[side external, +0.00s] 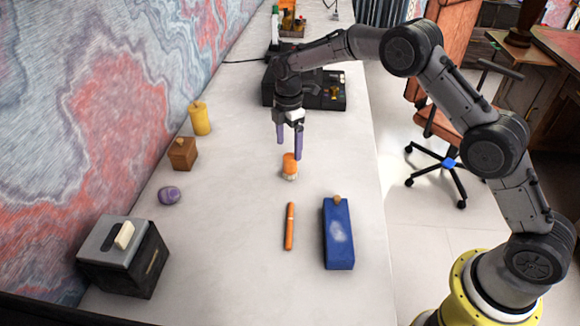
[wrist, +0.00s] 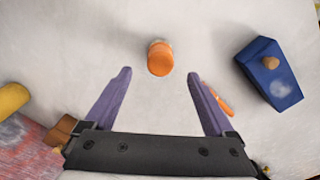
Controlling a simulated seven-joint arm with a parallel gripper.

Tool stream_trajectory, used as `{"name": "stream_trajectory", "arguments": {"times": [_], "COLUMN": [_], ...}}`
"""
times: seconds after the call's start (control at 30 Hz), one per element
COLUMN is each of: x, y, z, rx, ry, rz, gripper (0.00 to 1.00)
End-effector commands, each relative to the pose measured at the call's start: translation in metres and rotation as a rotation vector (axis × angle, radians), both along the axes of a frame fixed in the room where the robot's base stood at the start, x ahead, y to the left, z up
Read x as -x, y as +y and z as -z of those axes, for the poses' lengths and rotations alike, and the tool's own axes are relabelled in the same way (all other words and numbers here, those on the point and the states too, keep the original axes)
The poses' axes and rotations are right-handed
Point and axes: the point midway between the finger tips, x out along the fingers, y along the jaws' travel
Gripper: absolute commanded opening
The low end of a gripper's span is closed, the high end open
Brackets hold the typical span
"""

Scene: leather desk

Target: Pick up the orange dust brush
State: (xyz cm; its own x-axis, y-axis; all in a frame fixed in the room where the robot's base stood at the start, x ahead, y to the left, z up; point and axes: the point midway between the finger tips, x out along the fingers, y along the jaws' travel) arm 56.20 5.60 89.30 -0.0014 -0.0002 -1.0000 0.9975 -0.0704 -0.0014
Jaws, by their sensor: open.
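The orange dust brush (side external: 290,164) is a short, stubby piece with an orange top and a pale, bristle-like lower end, standing on the light desk top. In the wrist view its round orange top (wrist: 160,58) lies just beyond the line of the fingertips, roughly centred between them. My gripper (side external: 289,149) points down with its two purple fingers spread, above the desk and close to the brush. In the wrist view my gripper (wrist: 160,73) is open with nothing between its fingers. The brush's lower end is mostly hidden from above.
A slim orange stick (side external: 289,226) and a blue box-like block (side external: 338,240) lie nearer the front. A yellow cylinder (side external: 200,119), brown block (side external: 183,154), purple stone (side external: 169,195) and black box (side external: 122,262) line the wall. A black tray (side external: 325,101) stands behind.

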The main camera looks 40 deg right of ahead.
Motion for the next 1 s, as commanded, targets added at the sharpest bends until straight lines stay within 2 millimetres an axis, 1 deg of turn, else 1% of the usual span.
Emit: {"name": "stream_trajectory", "arguments": {"times": [0.03, 0.27, 0.5, 0.6, 0.7, 0.87, 0.9, 0.97, 1.0], "x": [0.0, 0.0, 0.001, 0.001, 0.001, 0.001, 0.001, 0.001, 0.001], "y": [0.0, -0.001, -0.004, -0.004, -0.004, -0.004, -0.004, -0.004, -0.004], "z": [0.006, 0.021, 0.055, 0.063, 0.067, 0.067, 0.067, 0.066, 0.066], "rx": [0.0, 0.0, 0.0, 0.0, 0.0, 0.0, 0.0, 0.0, 0.0], "ry": [0.001, 0.0, 0.002, 0.0, -0.001, -0.001, -0.001, -0.001, -0.001], "rz": [0.0, 0.001, 0.001, 0.001, 0.001, 0.001, 0.001, 0.001, 0.001], "gripper": [0.89, 0.89, 0.89, 0.89, 0.89, 0.89, 0.87, 0.76, 0.69]}}
